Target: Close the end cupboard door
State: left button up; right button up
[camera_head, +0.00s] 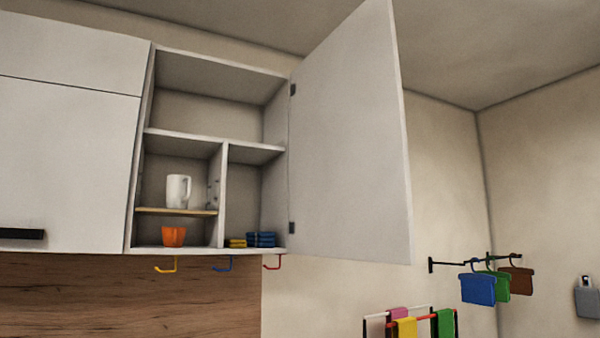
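The end cupboard (215,70) is a white wall cupboard in the upper middle of the head view. Its white door (350,140) is hinged on the cupboard's right side and stands wide open, swung out to the right. Two dark hinges show along the door's left edge. Inside are a white mug (178,190) on a wooden shelf, an orange cup (174,236) below it, and yellow and blue folded items (260,239) at the lower right. Neither of my grippers is in view.
A closed white cupboard (65,150) adjoins on the left. Coloured hooks (223,264) hang under the end cupboard. A wall rail (460,263) with hanging cloths and a towel rack (410,320) are at the lower right. The space before the open cupboard looks clear.

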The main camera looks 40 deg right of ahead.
aim_at(350, 195)
jog(key=k+l, duration=0.1)
jog(key=l, duration=0.6)
jog(key=k+l, duration=0.1)
jog(key=l, duration=0.6)
jog(key=k+l, duration=0.1)
jog(key=l, duration=1.3)
jog(key=k+l+z, duration=0.1)
jog(key=l, duration=0.6)
jog(key=k, duration=0.05)
